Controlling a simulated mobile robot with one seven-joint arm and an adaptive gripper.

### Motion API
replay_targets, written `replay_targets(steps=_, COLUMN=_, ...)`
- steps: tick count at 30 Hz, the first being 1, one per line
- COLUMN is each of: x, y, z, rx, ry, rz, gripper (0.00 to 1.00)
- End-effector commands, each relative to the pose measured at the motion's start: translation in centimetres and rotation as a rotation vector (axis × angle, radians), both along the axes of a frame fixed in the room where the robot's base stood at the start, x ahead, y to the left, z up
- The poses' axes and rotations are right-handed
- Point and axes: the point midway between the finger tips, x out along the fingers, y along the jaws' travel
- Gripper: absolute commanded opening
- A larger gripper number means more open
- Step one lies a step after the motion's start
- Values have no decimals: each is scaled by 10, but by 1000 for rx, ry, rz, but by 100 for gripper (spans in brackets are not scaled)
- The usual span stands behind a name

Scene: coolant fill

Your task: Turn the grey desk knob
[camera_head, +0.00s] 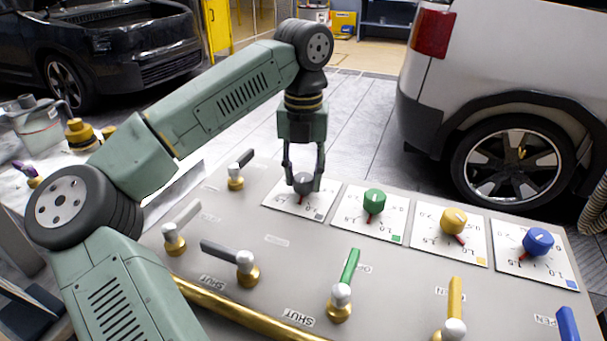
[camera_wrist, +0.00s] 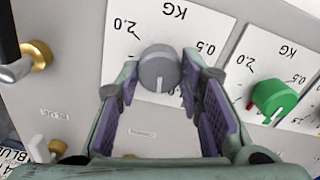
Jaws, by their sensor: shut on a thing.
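The grey desk knob (camera_head: 303,183) sits on the leftmost white dial card (camera_head: 321,204) of the sloping desk, with my gripper (camera_head: 302,186) straight above it and its fingers on either side. In the wrist view the round grey knob (camera_wrist: 160,69) lies between the fingers of my gripper (camera_wrist: 163,84), which are shut on it. A pale pointer line on the knob's face runs toward the bottom of that picture. The card shows KG, 2.0 and 0.5; its other marks are partly hidden by the fingers and knob.
Green (camera_head: 374,201), yellow (camera_head: 453,221) and blue (camera_head: 538,241) knobs stand in a row to the right. Several lever valves stand on the desk, including a dark one (camera_head: 239,168) left of the grey knob and a green one (camera_head: 346,284) in front. A brass rail (camera_head: 235,305) crosses the front.

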Motion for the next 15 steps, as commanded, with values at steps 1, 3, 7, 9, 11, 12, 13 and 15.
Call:
replay_targets(steps=1, x=1, y=0, z=0, rx=0, ry=-3, rz=-43, gripper=6)
replay_targets(steps=3, x=1, y=0, z=0, rx=0, ry=-2, rz=-109, gripper=6)
replay_targets(steps=7, x=1, y=0, z=1, rx=0, ry=-3, rz=-233, gripper=6)
replay_targets(steps=9, x=1, y=0, z=1, rx=-1, ry=-3, rz=-299, gripper=6)
replay_targets(steps=11, x=1, y=1, z=1, rx=0, ry=-3, rz=-356, gripper=6)
replay_targets(steps=12, x=1, y=1, z=1, rx=0, ry=-4, rz=-394, gripper=6)
replay_targets(steps=13, x=1, y=1, z=1, rx=0, ry=-4, rz=-422, gripper=6)
replay_targets(steps=15, x=1, y=1, z=1, rx=0, ry=-4, rz=-486, gripper=6)
